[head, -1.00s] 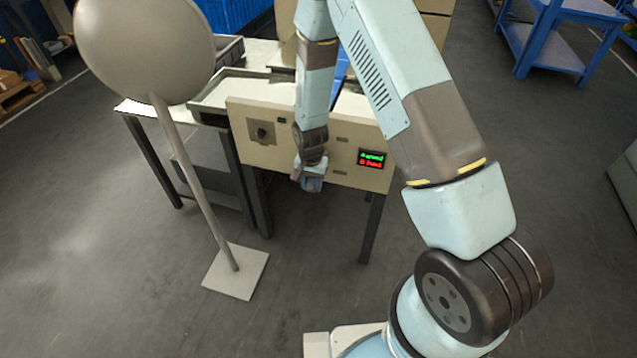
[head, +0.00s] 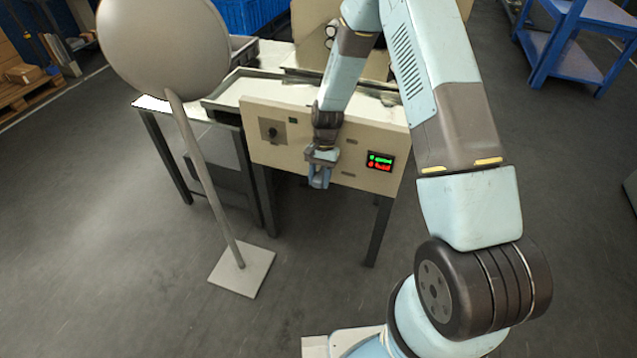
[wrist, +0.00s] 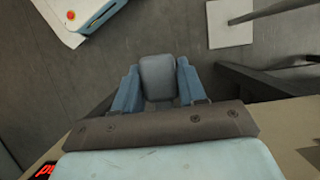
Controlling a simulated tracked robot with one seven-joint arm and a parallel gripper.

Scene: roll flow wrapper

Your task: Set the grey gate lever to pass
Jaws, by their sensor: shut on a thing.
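A cream front panel (head: 350,168) of the machine stands in front of me in the head view. My gripper (head: 320,180) is at the middle of this panel, below and left of a small display. In the wrist view my gripper (wrist: 158,88) has its blue fingers on both sides of a rounded grey block, which looks like the grey lever's handle (wrist: 158,75). The gripper is shut on it. The lever's shaft, its pivot and any pass marking are hidden by my gripper and wrist.
The display (head: 380,162) shows green and red lines, too small to read surely. A black knob (head: 272,132) is on the panel's left. A large round disc (head: 165,45) on a pole with a square foot (head: 242,270) stands left. Floor in front is clear.

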